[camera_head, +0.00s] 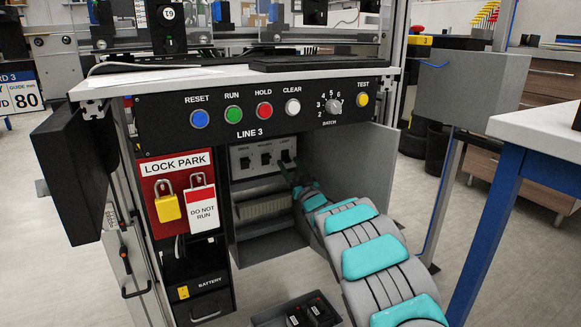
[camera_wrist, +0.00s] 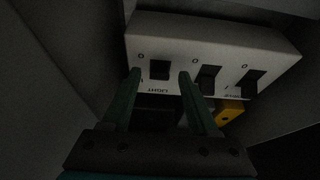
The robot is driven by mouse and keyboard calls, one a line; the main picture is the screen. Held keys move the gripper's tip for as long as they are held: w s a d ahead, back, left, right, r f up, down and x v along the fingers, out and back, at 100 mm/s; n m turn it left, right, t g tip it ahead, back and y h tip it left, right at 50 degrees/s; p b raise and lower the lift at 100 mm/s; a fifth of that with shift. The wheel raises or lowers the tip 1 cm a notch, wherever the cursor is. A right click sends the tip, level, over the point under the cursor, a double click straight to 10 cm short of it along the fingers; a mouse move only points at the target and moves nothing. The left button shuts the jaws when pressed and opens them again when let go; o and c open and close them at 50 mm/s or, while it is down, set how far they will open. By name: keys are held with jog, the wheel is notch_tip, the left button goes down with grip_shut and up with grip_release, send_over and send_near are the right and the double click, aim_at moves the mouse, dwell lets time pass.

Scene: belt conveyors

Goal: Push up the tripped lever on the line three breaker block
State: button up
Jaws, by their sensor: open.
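The line three breaker block (camera_head: 262,147) is a pale panel with three black levers, inside the open bay under the LINE 3 control panel. In the wrist view the block (camera_wrist: 215,45) appears upside down. Its lever marked LIGHT (camera_wrist: 160,70) shows between my fingertips; the middle lever (camera_wrist: 208,80) and the DRIVE lever (camera_wrist: 251,84) are to the right. My gripper (camera_wrist: 160,72) is open and empty, its fingers either side of the LIGHT lever in the picture. Contact cannot be told. In the head view my gripper (camera_head: 290,167) is at the block's right end. Which lever is tripped is unclear.
The LINE 3 panel (camera_head: 255,133) with coloured buttons overhangs the bay. A grey door (camera_head: 357,165) stands open on the right. A yellow part (camera_wrist: 230,111) sits near the block.

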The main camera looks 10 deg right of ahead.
jog(key=shift+c, duration=0.2)
grip_shut()
jog(key=shift+r, duration=0.1)
